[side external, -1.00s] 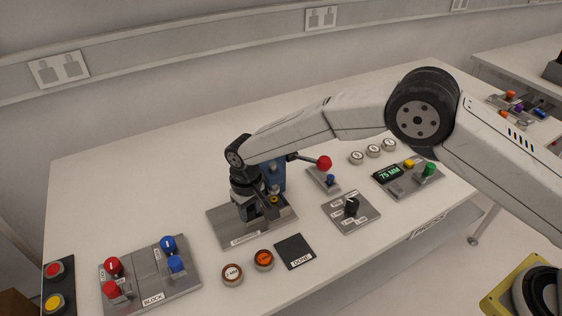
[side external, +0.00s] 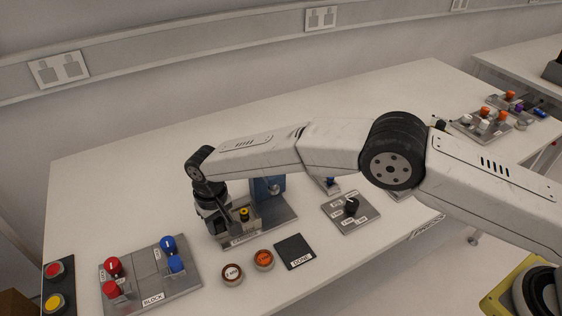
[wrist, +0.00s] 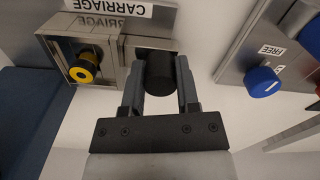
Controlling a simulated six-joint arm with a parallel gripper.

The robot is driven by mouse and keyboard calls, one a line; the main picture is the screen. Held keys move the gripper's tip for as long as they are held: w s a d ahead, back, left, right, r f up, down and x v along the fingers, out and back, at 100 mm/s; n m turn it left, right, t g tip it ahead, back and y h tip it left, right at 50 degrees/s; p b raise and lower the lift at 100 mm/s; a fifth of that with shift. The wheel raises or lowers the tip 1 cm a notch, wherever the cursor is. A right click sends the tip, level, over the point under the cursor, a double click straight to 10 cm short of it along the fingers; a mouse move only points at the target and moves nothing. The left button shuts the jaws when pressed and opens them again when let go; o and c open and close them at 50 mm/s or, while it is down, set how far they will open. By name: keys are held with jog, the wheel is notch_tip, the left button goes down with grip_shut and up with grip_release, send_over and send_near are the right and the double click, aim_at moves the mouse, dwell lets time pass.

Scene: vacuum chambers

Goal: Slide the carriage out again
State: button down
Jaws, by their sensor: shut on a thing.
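The carriage (side external: 248,225) is a grey metal holder on a grey base plate (side external: 281,220), at the plate's left end in the side view. It carries a black piece with a yellow ring (side external: 244,212). In the wrist view the carriage (wrist: 108,52) is a square metal frame around that piece (wrist: 84,66), beside a plate labelled CARRIAGE (wrist: 112,7). My gripper (wrist: 160,80) is shut on the carriage's black round handle (wrist: 160,68). In the side view my gripper (side external: 214,228) is left of the yellow-ringed piece and hides the handle.
A blue upright (side external: 266,190) stands behind the carriage. The BLOCK panel (side external: 150,275) with red and blue knobs is close on the left. Two round buttons (side external: 232,274) and a dark DONE pad (side external: 295,251) lie in front. A dial panel (side external: 350,212) is to the right.

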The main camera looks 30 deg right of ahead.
jog(key=shift+a+r, duration=0.15)
jog(key=shift+a, duration=0.75)
jog(key=c, duration=0.6)
grip_release()
notch_tip(320, 180, up, 8)
jog(key=shift+f, duration=0.15)
